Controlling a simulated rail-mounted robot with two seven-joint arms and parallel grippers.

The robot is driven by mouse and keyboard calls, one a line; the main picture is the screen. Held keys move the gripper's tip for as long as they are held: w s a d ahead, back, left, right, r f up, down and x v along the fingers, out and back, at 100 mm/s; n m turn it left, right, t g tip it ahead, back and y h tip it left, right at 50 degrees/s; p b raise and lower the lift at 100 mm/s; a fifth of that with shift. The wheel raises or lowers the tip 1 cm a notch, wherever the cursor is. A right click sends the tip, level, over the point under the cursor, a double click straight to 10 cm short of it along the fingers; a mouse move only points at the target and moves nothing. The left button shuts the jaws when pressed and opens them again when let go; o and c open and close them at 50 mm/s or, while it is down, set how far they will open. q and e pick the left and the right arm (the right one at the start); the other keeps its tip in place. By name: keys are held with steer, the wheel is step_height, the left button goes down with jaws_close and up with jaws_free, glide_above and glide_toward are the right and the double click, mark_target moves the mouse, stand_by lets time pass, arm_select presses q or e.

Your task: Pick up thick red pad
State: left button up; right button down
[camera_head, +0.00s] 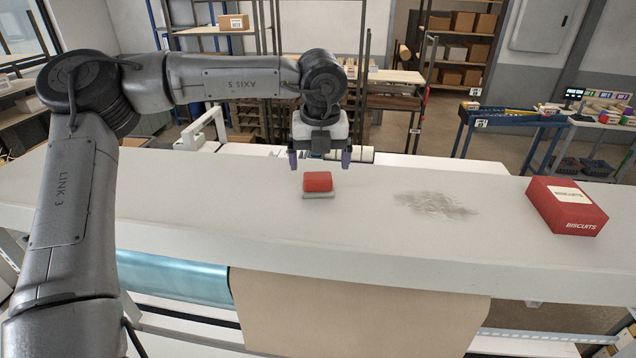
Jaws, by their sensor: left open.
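The thick red pad (317,181) is a small red block with rounded edges. It rests on a thin grey piece (318,196) on the pale worktop, near the middle of the view. My left gripper (320,160) points down just above and behind the pad in the picture, with its two fingers apart, one to each side of the pad's width. It is open and empty, and a gap shows between its fingertips and the pad. My right gripper is not in view.
A red biscuits box (567,207) lies on the worktop (420,245) at the right. A greyish scuffed patch (435,205) lies between it and the pad. Brown paper (350,310) hangs below the front edge. Shelves and benches stand behind.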

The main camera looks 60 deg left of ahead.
mark_target(317, 176)
arm_select(q)
steer(key=f+p, duration=0.1)
steer(key=f, duration=0.1)
steer(key=a+f+p, duration=0.1)
steer(key=f, duration=0.1)
steer(key=shift+w+f, duration=0.1)
steer(key=shift+f, duration=0.25)
steer(key=shift+a+f, duration=0.1)
steer(key=shift+f, duration=0.2)
steer(key=c, duration=0.8)
steer(key=shift+r, duration=0.1)
